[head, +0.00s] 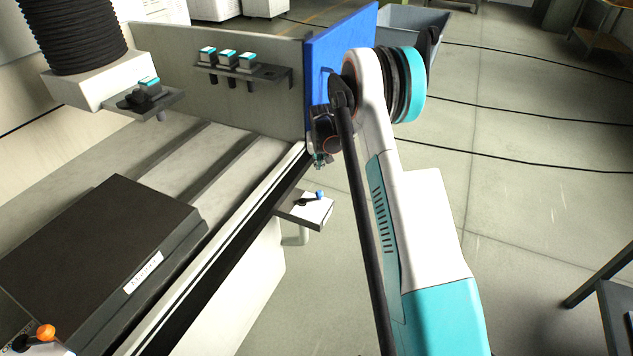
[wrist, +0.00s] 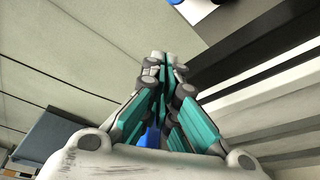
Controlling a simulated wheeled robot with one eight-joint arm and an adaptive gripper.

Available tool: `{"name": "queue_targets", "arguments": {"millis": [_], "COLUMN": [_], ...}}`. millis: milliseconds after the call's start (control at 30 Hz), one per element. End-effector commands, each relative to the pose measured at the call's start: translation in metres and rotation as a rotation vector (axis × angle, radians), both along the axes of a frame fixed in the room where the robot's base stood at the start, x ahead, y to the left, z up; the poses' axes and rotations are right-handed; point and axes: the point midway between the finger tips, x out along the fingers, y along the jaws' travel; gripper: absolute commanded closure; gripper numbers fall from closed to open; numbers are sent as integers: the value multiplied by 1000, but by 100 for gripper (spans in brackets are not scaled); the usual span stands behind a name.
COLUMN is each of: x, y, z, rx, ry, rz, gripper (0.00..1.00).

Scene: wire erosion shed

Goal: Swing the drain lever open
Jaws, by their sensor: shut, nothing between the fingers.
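A small lever with a blue knob (head: 319,195) and a dark arm (head: 306,201) sits on a white block (head: 313,214) at the side of the machine, with a pipe (head: 296,237) below it. No readable label shows there. My gripper (head: 320,162) is beyond the block in the head view, near the end of the machine's rail, apart from the lever. In the wrist view my gripper (wrist: 165,58) is shut and empty, its fingertips together. A white block (wrist: 203,10) is cut off at the top edge of that view, ahead of the fingertips.
Another lever with an orange knob (head: 46,332) is at the lower left. A blue panel (head: 332,66) stands close beside my wrist. A dark labelled box (head: 100,240) lies on the machine bed.

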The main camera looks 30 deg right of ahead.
Motion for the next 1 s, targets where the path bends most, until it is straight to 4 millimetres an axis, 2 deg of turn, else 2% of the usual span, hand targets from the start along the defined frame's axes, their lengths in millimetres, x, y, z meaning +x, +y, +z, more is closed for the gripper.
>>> {"name": "queue_targets", "arguments": {"millis": [300, 467, 567, 1000], "x": [0, 3, 6, 28], "y": [0, -1, -2, -10], "z": [-1, -9, -19, -86], "rx": [0, 0, -1, -1], "ry": [0, 0, -1, -1], "rz": [0, 0, 1, 1], "gripper": [100, 100, 100, 100]}}
